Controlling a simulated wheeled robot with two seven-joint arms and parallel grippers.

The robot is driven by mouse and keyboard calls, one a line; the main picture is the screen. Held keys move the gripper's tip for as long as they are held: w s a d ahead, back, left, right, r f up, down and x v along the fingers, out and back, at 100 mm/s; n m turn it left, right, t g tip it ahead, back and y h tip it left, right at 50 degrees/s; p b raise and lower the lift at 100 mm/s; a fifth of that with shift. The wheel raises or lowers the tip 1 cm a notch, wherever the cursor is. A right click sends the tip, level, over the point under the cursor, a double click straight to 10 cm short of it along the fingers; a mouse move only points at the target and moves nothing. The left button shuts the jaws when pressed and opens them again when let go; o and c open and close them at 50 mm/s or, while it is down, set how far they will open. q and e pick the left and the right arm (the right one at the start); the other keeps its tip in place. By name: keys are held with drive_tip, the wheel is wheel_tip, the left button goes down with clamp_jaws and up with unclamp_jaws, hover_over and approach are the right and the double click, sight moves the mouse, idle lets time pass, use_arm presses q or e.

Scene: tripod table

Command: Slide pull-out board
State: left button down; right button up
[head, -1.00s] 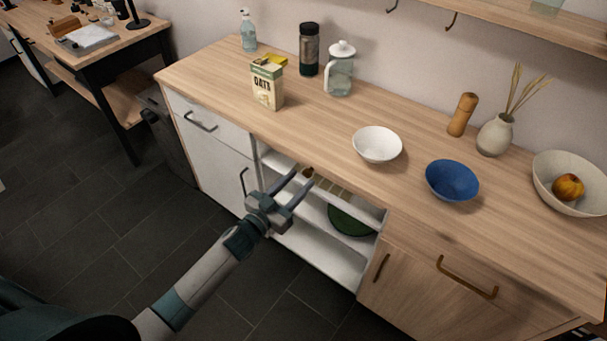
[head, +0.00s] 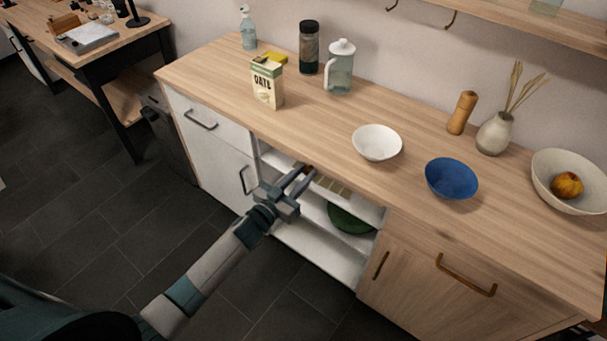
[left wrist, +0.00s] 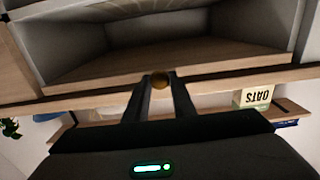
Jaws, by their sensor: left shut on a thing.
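The pull-out board (left wrist: 225,83) shows in the left wrist view as a wooden strip below the open cabinet space in the upside-down picture. A round brass knob (left wrist: 160,80) sits on it, between the fingertips of my left gripper (left wrist: 159,88). In the head view my left gripper (head: 305,178) reaches to the front of the open cabinet bay, just under the countertop edge, and is shut on the knob. The gripper hides most of the knob and board front there. My right gripper is not in view.
The countertop (head: 225,85) above carries an oats box (head: 267,84), white bowl (head: 377,143) and blue bowl (head: 452,179). Below, a green dish (head: 350,217) stands in the open bay. Dark floor (head: 85,215) is clear at the left.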

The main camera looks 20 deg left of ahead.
use_arm(q)
drive_tip(key=shift+s, duration=0.15)
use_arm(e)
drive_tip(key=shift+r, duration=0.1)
